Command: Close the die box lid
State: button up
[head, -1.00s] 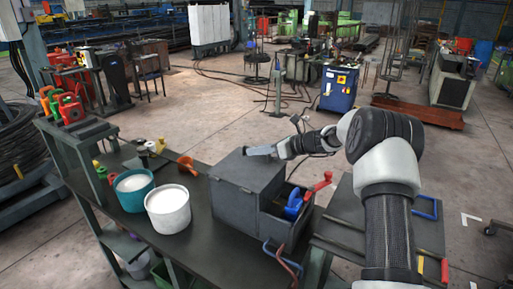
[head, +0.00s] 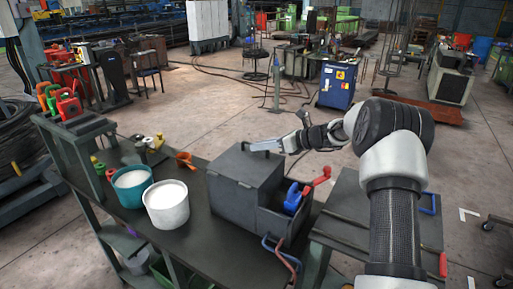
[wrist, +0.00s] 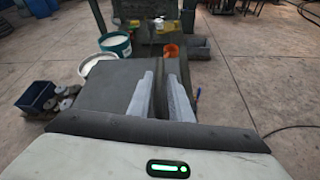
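The die box is a dark grey metal box (head: 232,203) on the bench. Its flat grey top panel, which looks like the lid (head: 246,168), lies level over the taller left part. The lower right part is open at the top and shows a blue and a red piece (head: 293,198). My gripper (head: 267,146) is at the far edge of the top panel. In the wrist view the two pale fingers of my gripper (wrist: 160,85) are a little apart over the right edge of the grey panel (wrist: 105,88). A dark strip shows between them; contact is unclear.
A white bucket (head: 167,205) and a teal bucket (head: 131,187) stand left of the box on the bench (head: 215,250). An orange item (head: 186,160) lies behind them. A side table with coloured handles (head: 345,215) is at right.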

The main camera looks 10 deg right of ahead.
jog(key=b+v, duration=0.1)
jog(key=v, duration=1.4)
jog(key=shift+s, duration=0.15)
